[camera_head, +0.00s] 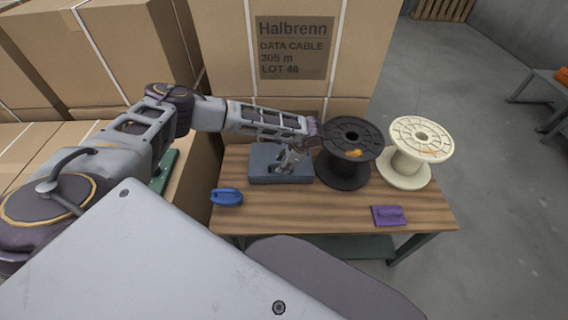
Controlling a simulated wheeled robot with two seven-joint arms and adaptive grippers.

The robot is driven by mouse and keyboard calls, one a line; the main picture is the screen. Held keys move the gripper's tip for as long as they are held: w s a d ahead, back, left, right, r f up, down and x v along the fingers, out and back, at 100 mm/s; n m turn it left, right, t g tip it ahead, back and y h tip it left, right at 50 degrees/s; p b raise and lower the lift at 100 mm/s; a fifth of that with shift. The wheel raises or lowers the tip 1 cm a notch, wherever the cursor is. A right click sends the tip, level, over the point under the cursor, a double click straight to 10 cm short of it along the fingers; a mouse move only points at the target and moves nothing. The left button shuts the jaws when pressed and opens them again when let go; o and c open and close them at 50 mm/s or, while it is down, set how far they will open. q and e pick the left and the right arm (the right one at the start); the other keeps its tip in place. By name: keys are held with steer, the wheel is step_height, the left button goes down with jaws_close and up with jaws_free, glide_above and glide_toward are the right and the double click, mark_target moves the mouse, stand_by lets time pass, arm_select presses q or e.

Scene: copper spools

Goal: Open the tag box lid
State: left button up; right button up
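The tag box, a blue-grey box (262,172), sits at the back left of the wooden table. I cannot tell its lid apart from its body at this size. My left gripper (288,165) reaches in from the left and points down over the middle of the box. Its fingers cover part of the box top, and I cannot tell whether they touch it or how far apart they are. My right gripper is not in view.
A black spool (350,172) stands close to the box's right, and a cream spool (404,168) stands beyond it. A blue object (227,197) and a purple object (388,216) lie near the front of the table (310,212). Stacked cartons (230,60) rise behind.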

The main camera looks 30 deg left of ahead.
arm_select(q)
jaws_close()
steer(key=shift+r, duration=0.1)
stand_by(0.4)
